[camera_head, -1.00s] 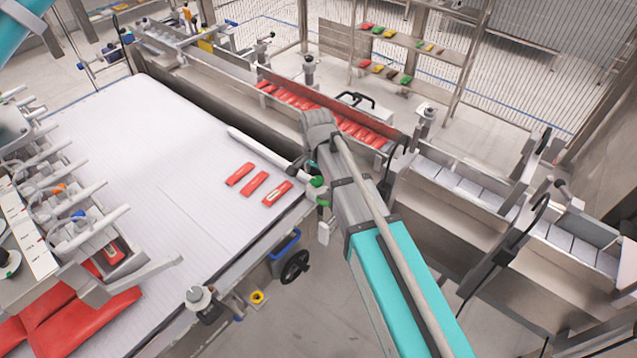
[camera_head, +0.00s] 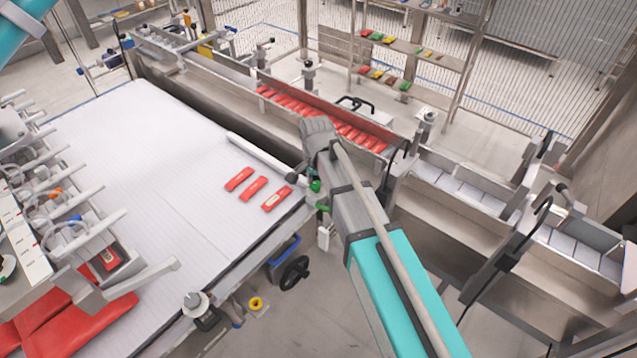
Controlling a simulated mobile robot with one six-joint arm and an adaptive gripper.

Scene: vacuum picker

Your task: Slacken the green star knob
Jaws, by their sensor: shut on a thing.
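A small green star knob (camera_head: 316,186) shows at the right edge of the white ribbed belt table (camera_head: 160,170), just left of my arm. A second green piece (camera_head: 322,207) shows just below it. My arm reaches up from the lower right and bends at its grey wrist above the knob. My gripper (camera_head: 309,174) is at the knob and shut on it, small and partly hidden by my own arm. The fingertips and the exact grip cannot be made out.
Several red packs (camera_head: 253,188) lie on the belt left of the knob. A white bar (camera_head: 262,155) runs along the belt edge. A black handwheel (camera_head: 295,273) and a yellow ring (camera_head: 256,303) are below. A conveyor trough with red packs (camera_head: 350,133) passes behind my wrist.

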